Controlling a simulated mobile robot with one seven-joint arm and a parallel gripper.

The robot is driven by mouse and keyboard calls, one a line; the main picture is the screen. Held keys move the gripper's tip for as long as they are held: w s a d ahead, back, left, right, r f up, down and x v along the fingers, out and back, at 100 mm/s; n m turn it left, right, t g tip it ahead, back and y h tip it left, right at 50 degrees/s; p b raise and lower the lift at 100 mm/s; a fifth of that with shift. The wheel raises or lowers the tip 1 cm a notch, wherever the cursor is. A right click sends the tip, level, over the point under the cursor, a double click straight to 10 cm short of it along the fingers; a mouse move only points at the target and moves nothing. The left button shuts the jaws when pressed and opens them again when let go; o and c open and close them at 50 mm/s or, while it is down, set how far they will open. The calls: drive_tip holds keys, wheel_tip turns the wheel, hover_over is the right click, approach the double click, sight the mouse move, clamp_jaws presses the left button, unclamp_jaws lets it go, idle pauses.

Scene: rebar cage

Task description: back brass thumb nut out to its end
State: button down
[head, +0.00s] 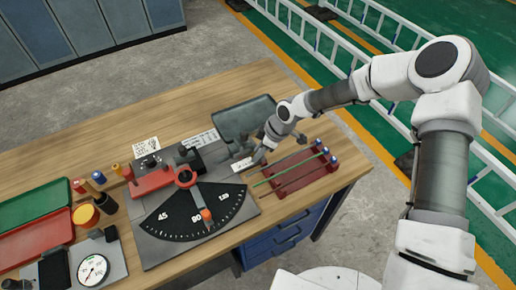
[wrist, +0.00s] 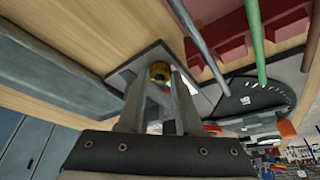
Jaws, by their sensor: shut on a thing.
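The brass thumb nut (wrist: 160,70) shows in the wrist view as a small yellow-brown ring between my fingertips, beside a grey plate (wrist: 128,72). My gripper (wrist: 162,84) is shut on it, with a grey finger on either side. The fingers hide part of the nut, and I cannot tell how far along its thread it sits. In the head view my gripper (head: 258,157) is low over the bench, left of the red rod rack; the nut cannot be made out there.
The red rack (head: 303,181) holds a green rod (head: 287,172) close to my gripper. A grey bin (head: 246,117) stands behind. A black angle dial (head: 170,222) with a red-tipped lever lies left. A gauge (head: 93,270) and trays are at the far left. The front bench edge is clear.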

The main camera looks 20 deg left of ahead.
drive_tip(key=shift+n+g, duration=0.3)
drive_tip(key=shift+n, duration=0.5)
drive_tip(key=c, duration=0.6)
unclamp_jaws()
drive_tip(key=v, duration=1.7)
drive_tip(key=shift+w+a+r, duration=0.1)
drive_tip(key=shift+a+r, duration=0.05)
drive_tip(key=shift+r, duration=0.15)
